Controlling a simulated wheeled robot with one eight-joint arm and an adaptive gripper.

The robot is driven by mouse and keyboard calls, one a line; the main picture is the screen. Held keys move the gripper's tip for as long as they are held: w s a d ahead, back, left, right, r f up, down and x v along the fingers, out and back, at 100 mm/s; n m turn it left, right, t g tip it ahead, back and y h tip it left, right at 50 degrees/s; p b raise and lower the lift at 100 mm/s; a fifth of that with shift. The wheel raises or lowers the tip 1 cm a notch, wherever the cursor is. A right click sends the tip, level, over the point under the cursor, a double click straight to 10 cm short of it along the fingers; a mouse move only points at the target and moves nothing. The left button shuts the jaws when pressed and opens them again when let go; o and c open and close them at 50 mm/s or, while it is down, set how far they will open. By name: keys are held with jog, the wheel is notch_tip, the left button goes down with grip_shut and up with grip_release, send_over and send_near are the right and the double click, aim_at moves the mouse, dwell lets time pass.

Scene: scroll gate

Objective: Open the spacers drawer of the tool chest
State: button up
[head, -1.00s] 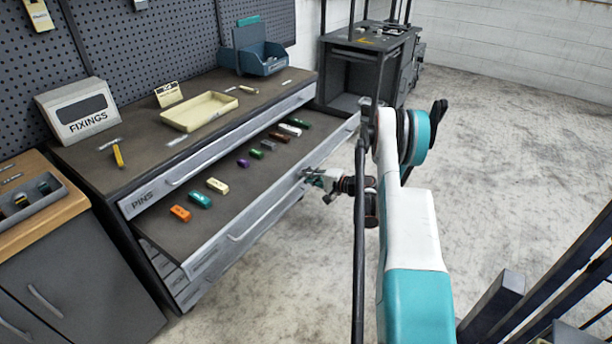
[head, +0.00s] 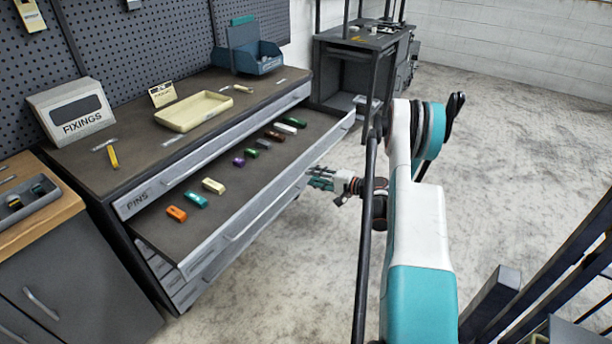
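The grey tool chest (head: 125,185) stands at left with a brown top. Its top drawer, labelled PINS (head: 142,200), is closed. The drawer right below it (head: 215,257) is pulled well out, with a long bar handle on its front. I cannot read a label on that drawer.
More closed drawers (head: 180,290) lie beneath the open one. A cream tray (head: 194,110), a FIXINGS box (head: 75,112) and a blue bin (head: 247,58) stand on the chest. A wooden-topped cabinet (head: 75,265) adjoins at left. Concrete floor at right is clear; dark posts (head: 550,270) stand at lower right.

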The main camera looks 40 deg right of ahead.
jog(key=v, duration=0.6)
jog(key=shift+s, duration=0.15)
